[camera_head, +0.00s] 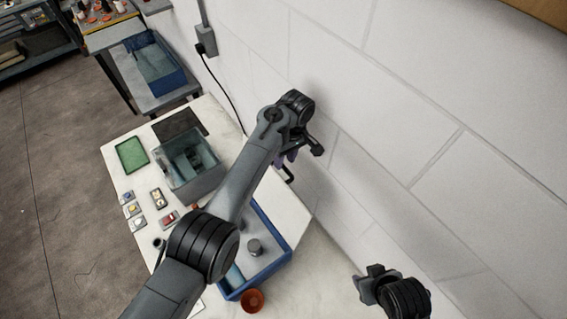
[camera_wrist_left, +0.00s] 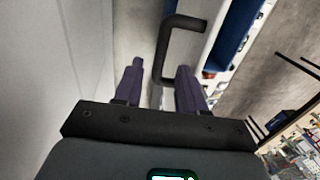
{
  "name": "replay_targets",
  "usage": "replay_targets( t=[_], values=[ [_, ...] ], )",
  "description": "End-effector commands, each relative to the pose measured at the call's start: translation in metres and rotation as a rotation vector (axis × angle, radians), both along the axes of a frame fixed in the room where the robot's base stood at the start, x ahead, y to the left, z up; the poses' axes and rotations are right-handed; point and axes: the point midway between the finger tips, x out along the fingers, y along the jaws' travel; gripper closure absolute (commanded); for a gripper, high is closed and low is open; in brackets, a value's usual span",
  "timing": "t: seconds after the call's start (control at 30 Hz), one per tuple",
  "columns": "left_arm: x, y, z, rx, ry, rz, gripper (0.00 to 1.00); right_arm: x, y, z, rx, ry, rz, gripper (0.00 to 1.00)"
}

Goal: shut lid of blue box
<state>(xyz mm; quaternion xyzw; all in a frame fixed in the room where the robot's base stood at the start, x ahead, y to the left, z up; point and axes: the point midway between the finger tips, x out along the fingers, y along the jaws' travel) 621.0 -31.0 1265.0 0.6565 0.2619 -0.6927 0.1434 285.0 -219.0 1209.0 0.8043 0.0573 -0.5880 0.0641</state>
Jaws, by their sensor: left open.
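The blue box (camera_head: 286,258) stands on the white table under my left arm. Its pale lid (camera_head: 285,208) is raised, leaning back toward the wall. A black handle (camera_head: 288,174) is on the lid's upper edge and also shows in the left wrist view (camera_wrist_left: 162,55). My left gripper (camera_head: 291,158) is at that handle, near the wall. In the wrist view its two purple fingers (camera_wrist_left: 158,78) are open, with part of the handle between them; contact cannot be told. My right wrist (camera_head: 378,288) shows at lower right, its fingers not clear. My left arm hides part of the box.
A grey cylinder (camera_head: 254,247) is inside the box. An orange-red bowl (camera_head: 252,300) sits at its front corner. A grey bin (camera_head: 196,181), green tray (camera_head: 131,155) and several small button boxes are farther left. The wall (camera_head: 400,120) is close behind.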

Motion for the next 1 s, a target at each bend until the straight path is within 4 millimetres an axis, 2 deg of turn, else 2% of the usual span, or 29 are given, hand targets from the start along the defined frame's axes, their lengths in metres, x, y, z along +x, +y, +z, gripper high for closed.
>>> replay_targets(
  t=[0.03,0.2,0.57,0.67,0.83,1.0],
  values=[
    [-0.0003,-0.0008,-0.0083,0.000,-0.001,-0.002,0.60,0.0002,0.0002,-0.0086,0.001,0.000,-0.001,0.57],
    [-0.0014,-0.0015,-0.0155,-0.001,-0.001,-0.005,0.60,0.0010,0.0008,-0.0147,0.003,-0.002,-0.002,0.57],
    [-0.0018,-0.0017,-0.0164,-0.001,-0.001,-0.006,0.60,0.0014,0.0015,-0.0148,0.006,-0.003,-0.004,0.57],
    [-0.0018,-0.0017,-0.0164,-0.001,-0.001,-0.006,0.72,0.0015,0.0014,-0.0147,0.006,-0.003,-0.004,0.57],
    [-0.0018,-0.0017,-0.0164,-0.001,-0.001,-0.006,0.98,0.0015,0.0014,-0.0146,0.006,-0.003,-0.004,0.57],
    [-0.0018,-0.0016,-0.0164,-0.001,-0.001,-0.006,1.00,0.0015,0.0009,-0.0145,0.004,-0.004,-0.003,0.57]
  ],
)
